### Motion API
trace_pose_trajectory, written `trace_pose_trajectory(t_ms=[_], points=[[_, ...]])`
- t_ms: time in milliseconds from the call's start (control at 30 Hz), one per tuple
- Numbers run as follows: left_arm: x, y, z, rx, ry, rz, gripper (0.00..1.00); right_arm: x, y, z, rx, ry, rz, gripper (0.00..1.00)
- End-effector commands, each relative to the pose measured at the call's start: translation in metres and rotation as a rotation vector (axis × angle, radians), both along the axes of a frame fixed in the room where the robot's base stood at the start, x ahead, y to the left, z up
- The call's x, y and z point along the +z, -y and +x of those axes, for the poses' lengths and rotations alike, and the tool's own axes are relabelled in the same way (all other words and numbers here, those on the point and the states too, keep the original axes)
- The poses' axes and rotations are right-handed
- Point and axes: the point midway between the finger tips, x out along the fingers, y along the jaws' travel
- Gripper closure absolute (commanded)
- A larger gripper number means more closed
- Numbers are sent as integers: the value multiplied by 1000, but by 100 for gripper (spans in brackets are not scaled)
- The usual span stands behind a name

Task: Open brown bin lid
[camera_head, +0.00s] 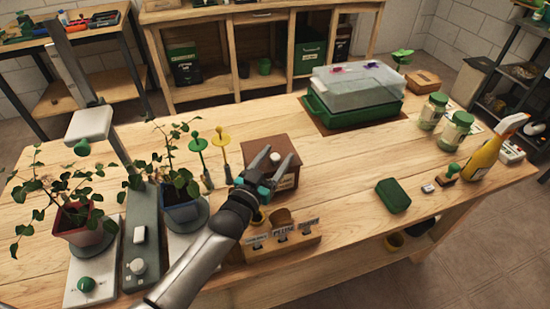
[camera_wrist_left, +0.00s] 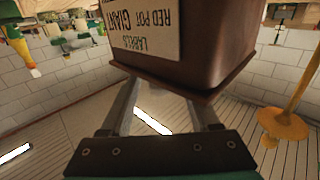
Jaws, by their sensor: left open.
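The brown bin (camera_head: 286,184) stands on the wooden table, its lid (camera_head: 283,144) closed with a pale round knob (camera_head: 275,157) on top. My left gripper (camera_head: 277,155) is open. In the head view its fingers appear on either side of the knob; I cannot tell whether they touch it. In the left wrist view the bin (camera_wrist_left: 215,35) shows upside down with a printed label (camera_wrist_left: 145,28), and the open fingers (camera_wrist_left: 162,105) reach toward its lid edge. The knob is hidden there. My right gripper is not in view.
Potted seedlings (camera_head: 75,223) stand at the left. Yellow (camera_head: 220,138) and green (camera_head: 198,145) stakes are behind my left gripper. A wooden holder with labelled slots (camera_head: 285,240) is close in front. A green tray with clear cover (camera_head: 355,105) stands at the back.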

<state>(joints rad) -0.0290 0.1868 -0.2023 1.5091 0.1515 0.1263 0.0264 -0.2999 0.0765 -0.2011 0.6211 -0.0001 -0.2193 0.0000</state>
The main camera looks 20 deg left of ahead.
Motion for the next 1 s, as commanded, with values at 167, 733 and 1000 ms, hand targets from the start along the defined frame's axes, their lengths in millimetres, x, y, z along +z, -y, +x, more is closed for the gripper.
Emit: trace_pose_trajectory(t_ms=[167,733,1000], points=[[0,0,0,0,0,0,38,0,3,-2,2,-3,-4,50],[0,0,0,0,0,0,100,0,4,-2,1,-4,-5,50],[0,0,0,0,0,0,100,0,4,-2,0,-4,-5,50]])
